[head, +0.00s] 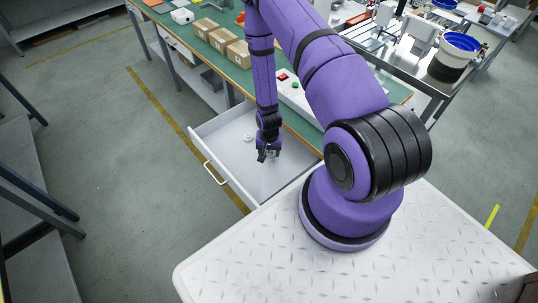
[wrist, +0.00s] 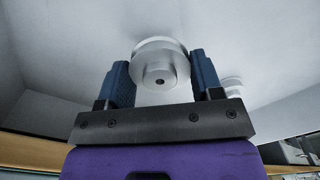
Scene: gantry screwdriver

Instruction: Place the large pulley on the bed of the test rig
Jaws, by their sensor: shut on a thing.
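My gripper (head: 266,153) points down inside an open white drawer (head: 228,128). In the wrist view my gripper (wrist: 162,80) has its blue fingers closed on a round, silver-grey metal pulley (wrist: 160,52). The pulley has a wide disc and a narrower hub with a dark centre hole. It looks like the large pulley, though its size is hard to judge. A second pale round part (head: 249,138) lies in the drawer beside the gripper; it also shows at the right in the wrist view (wrist: 232,84). I cannot make out the test rig's bed for certain.
The drawer's walls surround the gripper, and its handle (head: 215,173) faces the aisle. The green-topped bench (head: 248,78) above carries cardboard boxes (head: 222,38) and a control box with red and green buttons (head: 295,90). Machines and a blue bowl (head: 460,44) stand at upper right.

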